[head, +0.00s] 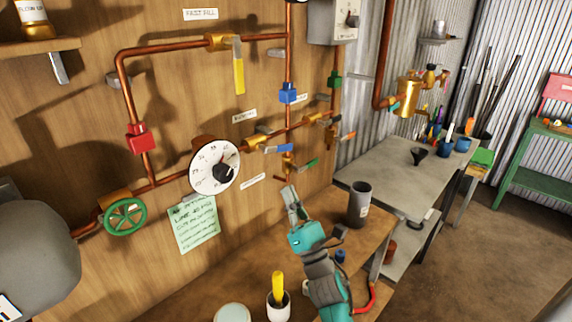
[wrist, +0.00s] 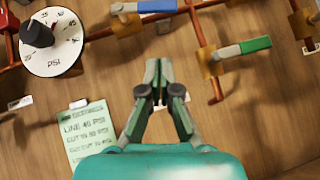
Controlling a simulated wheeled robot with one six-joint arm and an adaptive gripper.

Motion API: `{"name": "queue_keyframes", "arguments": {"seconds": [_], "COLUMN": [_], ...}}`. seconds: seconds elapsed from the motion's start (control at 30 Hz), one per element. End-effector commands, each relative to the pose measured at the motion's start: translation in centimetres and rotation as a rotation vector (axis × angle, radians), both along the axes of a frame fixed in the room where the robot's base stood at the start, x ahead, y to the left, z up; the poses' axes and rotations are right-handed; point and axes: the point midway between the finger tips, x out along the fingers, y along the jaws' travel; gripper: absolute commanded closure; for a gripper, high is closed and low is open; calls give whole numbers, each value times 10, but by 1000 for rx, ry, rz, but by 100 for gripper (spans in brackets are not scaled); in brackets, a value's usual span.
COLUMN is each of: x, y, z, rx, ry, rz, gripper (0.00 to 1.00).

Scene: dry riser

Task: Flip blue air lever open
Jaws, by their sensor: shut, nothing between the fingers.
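The blue lever (head: 284,148) lies roughly level on the copper pipework of the wooden wall, right of the dial gauge. In the wrist view the blue lever (wrist: 157,6) shows at the top edge, with a grey length beside it. My gripper (head: 292,195) is below the lever in the head view, pointing up towards the wall. In the wrist view my gripper (wrist: 158,70) has its fingertips together with nothing between them, apart from the lever. I cannot read a label that ties the lever to air.
A green lever (wrist: 256,45) sits close by on the right, on a downward pipe. The pressure dial (head: 215,167) and a green note (head: 195,224) are at left. A dark cup (head: 359,203) and a yellow-handled tool (head: 278,286) stand on the bench.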

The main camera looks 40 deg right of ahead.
Motion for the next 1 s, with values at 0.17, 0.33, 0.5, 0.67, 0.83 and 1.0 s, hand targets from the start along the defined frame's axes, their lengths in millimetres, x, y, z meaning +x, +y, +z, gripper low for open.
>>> {"name": "queue_keyframes", "arguments": {"seconds": [0.17, 0.33, 0.5, 0.67, 0.83, 1.0], "x": [24, 31, 31, 31, 31, 31], "y": [-5, -10, -14, -16, -17, -17], "z": [23, 42, 57, 64, 68, 68], "rx": [-2, -1, -1, 0, 1, 1], "ry": [-3, -1, -1, 1, 0, 1], "rz": [2, 0, 0, 0, -1, 0], "gripper": [100, 100, 100, 100, 100, 100]}}
